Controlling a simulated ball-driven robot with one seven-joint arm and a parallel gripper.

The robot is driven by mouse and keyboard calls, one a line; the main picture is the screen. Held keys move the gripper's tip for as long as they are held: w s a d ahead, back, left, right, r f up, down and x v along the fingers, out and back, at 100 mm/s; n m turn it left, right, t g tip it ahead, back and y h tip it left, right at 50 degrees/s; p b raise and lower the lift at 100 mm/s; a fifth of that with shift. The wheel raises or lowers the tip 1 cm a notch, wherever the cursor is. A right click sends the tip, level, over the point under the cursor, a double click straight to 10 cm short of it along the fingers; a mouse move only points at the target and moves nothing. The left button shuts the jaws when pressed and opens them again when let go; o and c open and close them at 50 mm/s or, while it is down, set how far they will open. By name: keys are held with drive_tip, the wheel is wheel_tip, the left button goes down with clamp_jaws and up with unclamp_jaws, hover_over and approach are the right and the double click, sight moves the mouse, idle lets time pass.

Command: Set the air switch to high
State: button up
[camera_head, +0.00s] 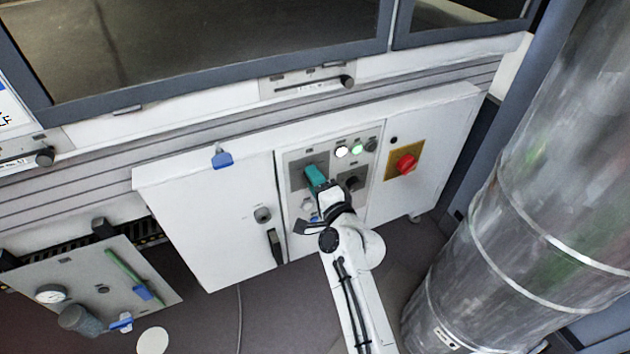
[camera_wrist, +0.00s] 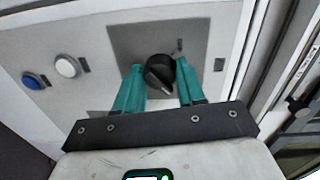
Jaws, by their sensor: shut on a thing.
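A black rotary knob (camera_wrist: 160,75) sits on a dark grey square plate (camera_wrist: 125,40) in the wrist view. A small white mark on the knob points toward the lower right of that view. The teal fingers of my gripper (camera_wrist: 160,68) are on either side of the knob and shut on it. In the head view my gripper (camera_head: 316,178) reaches the left grey plate (camera_head: 297,172) of the control panel and hides the knob. Any lettering around the knob is too small to read, so I cannot tell its setting by name.
A second dark switch (camera_head: 354,180) is right of my gripper. White and green lamps (camera_head: 350,150) are above. A red emergency knob (camera_head: 406,164) on yellow is further right. A white button (camera_wrist: 66,66) and a blue button (camera_wrist: 33,80) are nearby. A large metal duct (camera_head: 540,210) stands right.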

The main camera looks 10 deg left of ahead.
drive_tip(key=o, duration=1.1)
drive_tip(key=shift+c, duration=0.2)
drive_tip(key=shift+s+d, duration=0.1)
drive_tip(key=p+v, duration=0.2)
drive_tip(key=v, duration=0.8)
drive_tip(key=shift+s, duration=0.2)
drive_tip(key=shift+d+f, duration=0.1)
drive_tip(key=shift+d, duration=0.15)
drive_tip(key=s+d+f+n+g+h, duration=0.3)
drive_tip(key=s+d+f+n+g, duration=0.15)
drive_tip(key=s+d, duration=0.55)
drive_tip(key=s+d+f+n+g+h, duration=0.4)
drive_tip(key=s+d+f, duration=0.2)
drive_tip(key=s+d, duration=0.5)
drive_tip(key=s+d+r+n+g+h, duration=0.1)
drive_tip(key=s+d+g+h, duration=0.1)
drive_tip(key=s+d, duration=0.45)
drive_tip(key=s+d+r+g+h, duration=0.1)
drive_tip(key=s+d+g, duration=0.2)
drive_tip(key=s, duration=0.7)
wheel_tip(320, 180, up, 14)
drive_tip(key=p, duration=1.4)
drive_tip(key=shift+w+a+p, duration=0.25)
drive_tip(key=shift+w+p, duration=0.05)
drive_tip(key=shift+w, duration=0.15)
